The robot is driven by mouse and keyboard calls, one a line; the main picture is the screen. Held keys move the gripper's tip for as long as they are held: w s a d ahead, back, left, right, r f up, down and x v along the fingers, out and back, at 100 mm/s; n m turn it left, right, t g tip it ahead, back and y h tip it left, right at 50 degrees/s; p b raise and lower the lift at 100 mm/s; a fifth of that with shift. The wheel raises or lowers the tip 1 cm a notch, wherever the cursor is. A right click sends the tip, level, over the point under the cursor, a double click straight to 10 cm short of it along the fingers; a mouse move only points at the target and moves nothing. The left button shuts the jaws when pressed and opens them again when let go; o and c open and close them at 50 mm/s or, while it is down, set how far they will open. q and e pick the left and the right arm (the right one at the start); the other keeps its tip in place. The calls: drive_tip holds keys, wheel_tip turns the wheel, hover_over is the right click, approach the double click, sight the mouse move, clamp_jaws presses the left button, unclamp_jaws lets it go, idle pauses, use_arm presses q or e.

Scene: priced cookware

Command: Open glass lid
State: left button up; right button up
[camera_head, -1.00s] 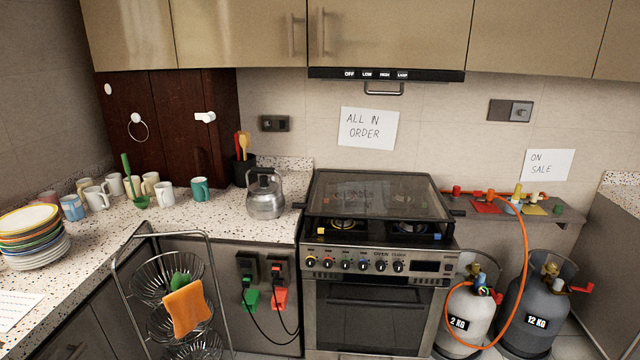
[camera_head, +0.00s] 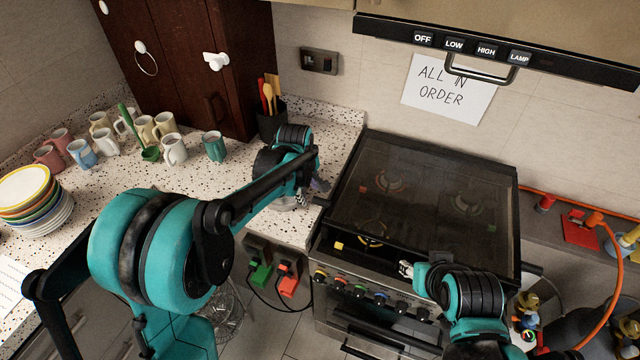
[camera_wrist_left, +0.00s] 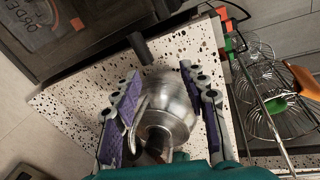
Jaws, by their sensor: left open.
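My left gripper (camera_head: 312,190) is over the counter just left of the stove. In the left wrist view its open purple-padded fingers (camera_wrist_left: 160,75) stand on either side of the steel kettle (camera_wrist_left: 168,105), apart from the lid; I cannot tell whether they touch the kettle. In the head view the kettle (camera_head: 287,201) is mostly hidden by my left arm. My right gripper (camera_head: 405,268) is near the stove's front edge, partly hidden by its own wrist; its opening is unclear.
The range hood (camera_head: 480,50) with its handle hangs above the stove. Mugs (camera_head: 173,149) and stacked plates (camera_head: 38,200) stand on the left counter. A utensil holder (camera_head: 271,120) is behind the kettle. Gas hoses and cylinders are at the right.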

sight(320, 200)
use_arm(q)
drive_tip(key=w+d+f, duration=0.1)
drive_tip(key=f, duration=0.2)
drive_tip(key=w+d+f+n, duration=0.1)
drive_tip(key=w+f, duration=0.1)
drive_tip(key=f, duration=0.1)
drive_tip(key=w+f+n+g+p, duration=0.1)
drive_tip(key=w+f, duration=0.1)
drive_tip(key=f, duration=0.1)
drive_tip(key=shift+w+d+f, duration=0.15)
drive_tip(key=shift+d+f, duration=0.2)
drive_tip(key=shift+d, duration=0.05)
use_arm(e)
wheel_tip(320, 200, up, 2)
drive_tip(key=shift+w+r, duration=0.15)
drive_tip(key=shift+r, duration=0.1)
use_arm(q)
clamp_jaws()
